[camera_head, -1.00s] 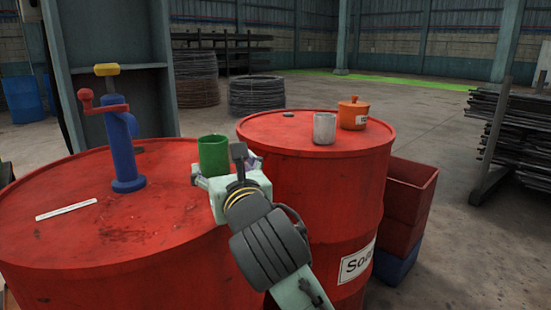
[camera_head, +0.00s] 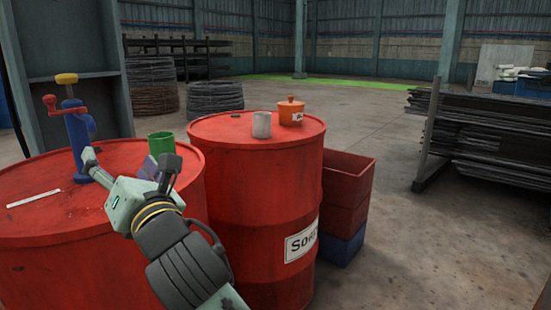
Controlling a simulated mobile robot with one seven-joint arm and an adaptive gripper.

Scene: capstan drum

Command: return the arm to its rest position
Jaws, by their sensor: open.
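My gripper (camera_head: 121,172) is in the lower left of the head view, above the near red drum (camera_head: 55,226).
A second red drum (camera_head: 262,200) stands right of my arm, carrying a grey cup (camera_head: 262,125) and an orange lidded pot (camera_head: 290,112). Stacked crates (camera_head: 346,190) stand beside it. A white strip (camera_head: 34,198) lies on the near drum. Open floor lies farther right, before a rack (camera_head: 490,135).

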